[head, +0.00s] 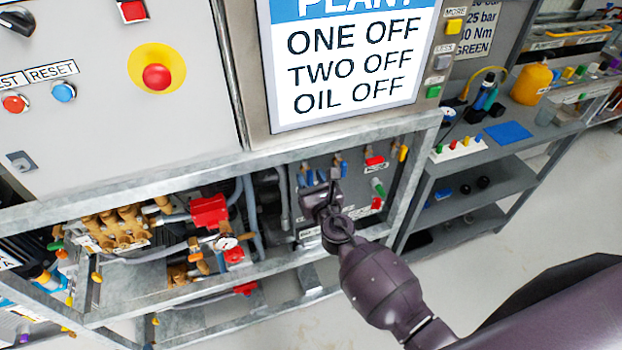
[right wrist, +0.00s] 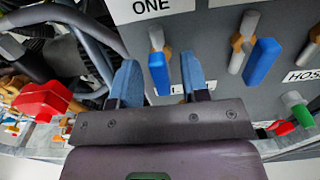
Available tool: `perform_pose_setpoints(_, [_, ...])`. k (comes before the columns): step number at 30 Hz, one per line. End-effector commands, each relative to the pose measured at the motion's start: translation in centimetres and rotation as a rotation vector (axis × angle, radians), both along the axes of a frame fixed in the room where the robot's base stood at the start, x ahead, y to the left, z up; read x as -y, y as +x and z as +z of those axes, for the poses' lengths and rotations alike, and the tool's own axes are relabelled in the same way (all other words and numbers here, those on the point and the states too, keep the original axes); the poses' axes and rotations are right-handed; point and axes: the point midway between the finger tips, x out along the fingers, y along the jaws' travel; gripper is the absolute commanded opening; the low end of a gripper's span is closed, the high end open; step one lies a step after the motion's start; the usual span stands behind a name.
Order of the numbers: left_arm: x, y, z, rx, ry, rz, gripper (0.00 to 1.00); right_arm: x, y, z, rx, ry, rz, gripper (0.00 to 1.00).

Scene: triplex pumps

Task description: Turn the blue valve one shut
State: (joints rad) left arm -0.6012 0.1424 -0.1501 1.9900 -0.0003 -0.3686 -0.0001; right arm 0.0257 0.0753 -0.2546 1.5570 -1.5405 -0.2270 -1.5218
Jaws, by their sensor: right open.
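The valve under the label ONE has a blue lever (right wrist: 158,72) on a brass stem. In the right wrist view its lever points down, close to vertical. My right gripper (right wrist: 160,80) is open, with one finger to each side of this lever. I see a gap on both sides, and cannot tell how deep the lever sits between the fingers. A second blue lever (right wrist: 262,61) hangs to the right, slightly tilted. In the head view my right gripper (head: 321,192) is at the grey valve panel and partly hides the blue levers. My left gripper is not in view.
A sign (head: 350,60) above reads ONE OFF, TWO OFF, OIL OFF. The steel frame (head: 395,125) borders the panel. Red (head: 375,160) and green (head: 378,187) handles are to the right. A red-topped part (head: 209,211) and brass pump parts are left. Shelves (head: 470,200) stand farther right.

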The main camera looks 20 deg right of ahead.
Motion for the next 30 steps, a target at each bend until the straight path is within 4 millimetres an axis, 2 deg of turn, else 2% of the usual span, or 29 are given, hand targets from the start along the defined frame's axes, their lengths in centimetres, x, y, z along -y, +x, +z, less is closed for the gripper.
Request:
perform_pose_setpoints(8, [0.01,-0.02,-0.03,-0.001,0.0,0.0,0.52,-0.01,0.11,0.01,0.0,0.0,0.0,0.41])
perform_pose_setpoints(16, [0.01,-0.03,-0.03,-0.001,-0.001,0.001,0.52,-0.01,0.09,0.0,0.0,0.0,0.0,0.0])
perform_pose_setpoints(23, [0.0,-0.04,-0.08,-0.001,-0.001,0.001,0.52,-0.01,0.08,-0.01,0.0,0.009,0.001,0.0])
perform_pose_setpoints(30, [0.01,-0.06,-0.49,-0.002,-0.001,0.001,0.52,0.04,0.07,-0.1,-0.003,0.09,0.001,0.0])
